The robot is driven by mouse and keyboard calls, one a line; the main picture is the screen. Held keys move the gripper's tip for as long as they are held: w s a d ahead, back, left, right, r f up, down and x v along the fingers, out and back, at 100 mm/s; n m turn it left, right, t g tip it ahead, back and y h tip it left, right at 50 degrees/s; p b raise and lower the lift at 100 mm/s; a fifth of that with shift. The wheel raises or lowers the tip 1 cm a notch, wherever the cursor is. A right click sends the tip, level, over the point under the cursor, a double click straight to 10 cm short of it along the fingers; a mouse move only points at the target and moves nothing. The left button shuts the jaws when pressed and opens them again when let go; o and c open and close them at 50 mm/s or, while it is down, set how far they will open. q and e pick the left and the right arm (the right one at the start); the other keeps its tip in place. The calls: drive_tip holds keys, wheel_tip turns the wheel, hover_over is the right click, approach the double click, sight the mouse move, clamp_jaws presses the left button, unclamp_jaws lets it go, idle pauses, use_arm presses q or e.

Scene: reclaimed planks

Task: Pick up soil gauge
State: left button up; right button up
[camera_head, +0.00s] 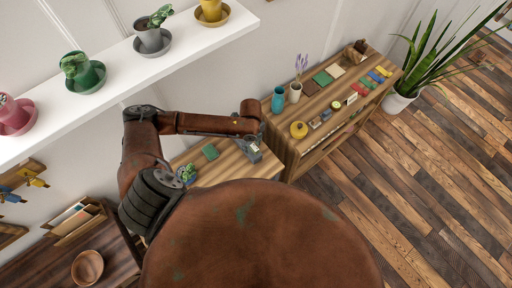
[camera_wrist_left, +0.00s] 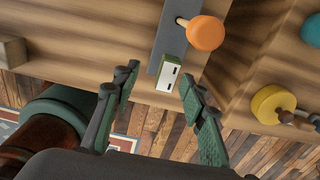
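A small pale green and white block with two dark marks (camera_wrist_left: 169,74), which looks like the soil gauge, shows in the left wrist view on or against a grey strip (camera_wrist_left: 172,35) on the wooden surface. My left gripper (camera_wrist_left: 163,82) is open, with its green-padded fingers on either side of the block and a gap to each. I cannot tell whether the fingertips reach down to it. In the head view my left gripper (camera_head: 252,149) is over the near wooden bench (camera_head: 232,168), and the gauge is not clear there. My right gripper is not in view.
An orange knob (camera_wrist_left: 206,33) stands near the grey strip. A yellow round object (camera_wrist_left: 272,103) is to the right. A green square (camera_head: 210,152) and small plant (camera_head: 186,172) lie left of the gripper. A white shelf (camera_head: 115,80) with pots runs above.

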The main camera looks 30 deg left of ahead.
sight(255, 147)
use_arm(q)
drive_tip(key=f, duration=0.3)
drive_tip(key=w+f, duration=0.1)
drive_tip(key=shift+d+f, duration=0.25)
drive_tip(key=shift+d, duration=0.15)
drive_tip(key=shift+f, duration=0.2)
drive_tip(key=shift+c, duration=0.3)
clamp_jaws()
